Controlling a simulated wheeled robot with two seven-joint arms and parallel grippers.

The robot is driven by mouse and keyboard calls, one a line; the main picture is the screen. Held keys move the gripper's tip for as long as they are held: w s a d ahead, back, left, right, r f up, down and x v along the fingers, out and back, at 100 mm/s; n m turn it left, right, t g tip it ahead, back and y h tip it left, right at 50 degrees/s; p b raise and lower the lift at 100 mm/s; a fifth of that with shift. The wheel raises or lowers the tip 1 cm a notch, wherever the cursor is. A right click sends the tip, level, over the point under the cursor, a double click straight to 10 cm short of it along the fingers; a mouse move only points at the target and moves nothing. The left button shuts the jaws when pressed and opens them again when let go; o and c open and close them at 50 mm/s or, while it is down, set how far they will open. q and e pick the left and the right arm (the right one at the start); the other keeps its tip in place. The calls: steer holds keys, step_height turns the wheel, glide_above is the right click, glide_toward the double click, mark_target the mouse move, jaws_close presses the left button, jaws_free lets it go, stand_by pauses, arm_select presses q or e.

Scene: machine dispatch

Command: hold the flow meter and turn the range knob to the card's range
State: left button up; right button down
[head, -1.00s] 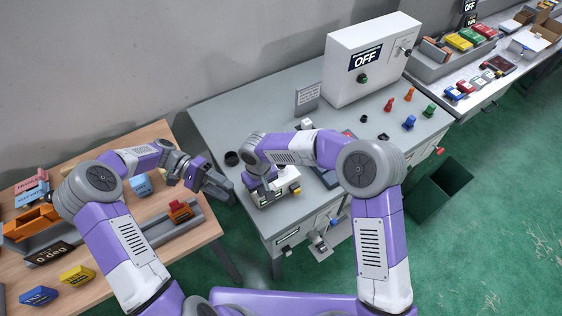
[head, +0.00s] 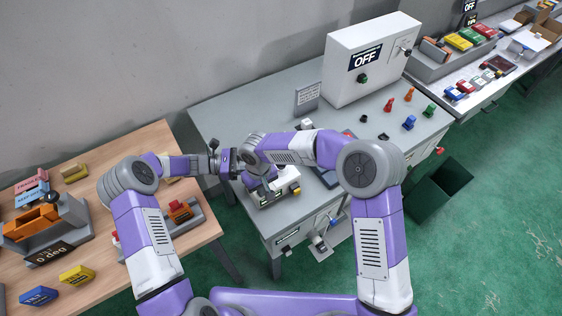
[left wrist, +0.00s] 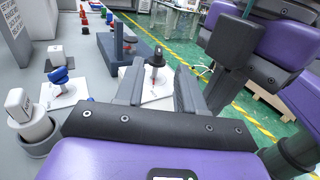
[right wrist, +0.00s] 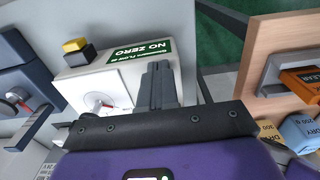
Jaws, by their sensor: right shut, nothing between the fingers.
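The flow meter, a pale grey box (head: 283,193), sits at the near left edge of the grey bench. In the right wrist view the box (right wrist: 188,62) has a green label reading NO ZERO and a white plate with a red-marked range knob (right wrist: 104,104). My right gripper (head: 262,188) points down at the box; its fingers (right wrist: 158,80) are together and empty beside the knob plate.
A white cabinet marked OFF (head: 365,62) stands at the back of the bench (head: 230,115). A wooden table (head: 100,160) with coloured blocks is at left. A dark green bin (head: 440,190) stands on the floor.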

mark_target(281, 166)
arm_select(q)
steer(key=d, duration=0.5)
steer(key=w+d, duration=0.1)
steer(key=d, duration=0.2)
steer(key=shift+d, duration=0.2)
jaws_close()
